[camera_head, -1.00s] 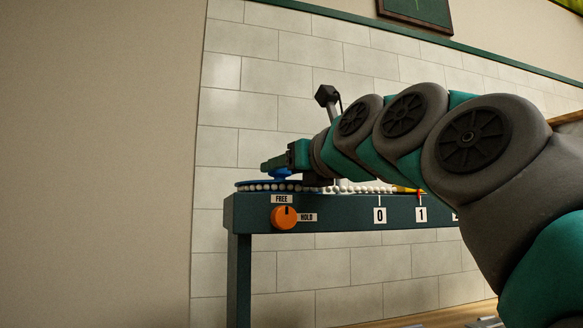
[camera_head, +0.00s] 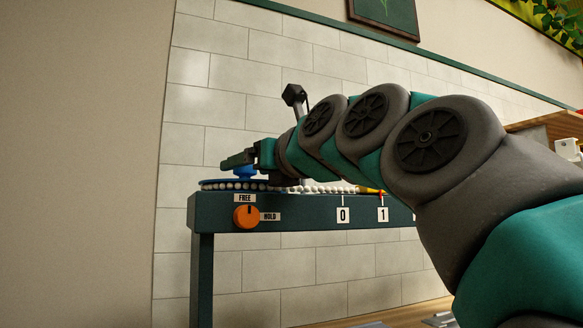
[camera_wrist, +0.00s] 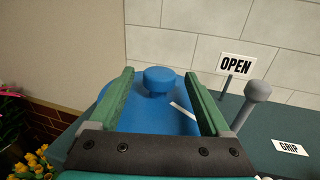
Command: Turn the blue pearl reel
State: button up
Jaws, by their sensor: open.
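The blue pearl reel (camera_head: 208,183) lies flat at the left end of the dark green bench, with white pearls along its edge. Its round blue knob (camera_wrist: 158,78) stands up between my gripper's two green fingers in the wrist view. A white stripe (camera_wrist: 184,112) marks the reel's top. My gripper (camera_head: 226,160) is open over the reel, with a finger on each side of the knob. Gaps show beside the knob, so the fingers do not appear to touch it. In the head view, my gripper partly hides the knob (camera_head: 245,172).
An orange dial (camera_head: 246,217) between FREE and HOLD labels has its mark pointing up toward FREE. A pearl strand (camera_head: 320,189) runs right along the bench top (camera_head: 300,212). Yellow flowers (camera_wrist: 30,165) are lower left.

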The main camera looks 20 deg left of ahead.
jog(key=v, duration=0.7)
jog(key=shift+s+d, duration=0.1)
jog(key=shift+s, duration=0.05)
jog(key=w+n+g, duration=0.1)
jog(key=w+d+g+y, duration=0.1)
jog(key=g, duration=0.1)
jog(key=shift+n+y, duration=0.3)
jog(key=shift+n, duration=0.1)
jog(key=shift+w+d+n+g+y, duration=0.3)
jog(key=shift+d+n+g+y, duration=0.2)
jog(key=shift+n+g, duration=0.4)
jog(key=shift+x, duration=3.85)
jog(key=shift+s, duration=0.1)
jog(key=shift+c, duration=0.3)
grip_shut()
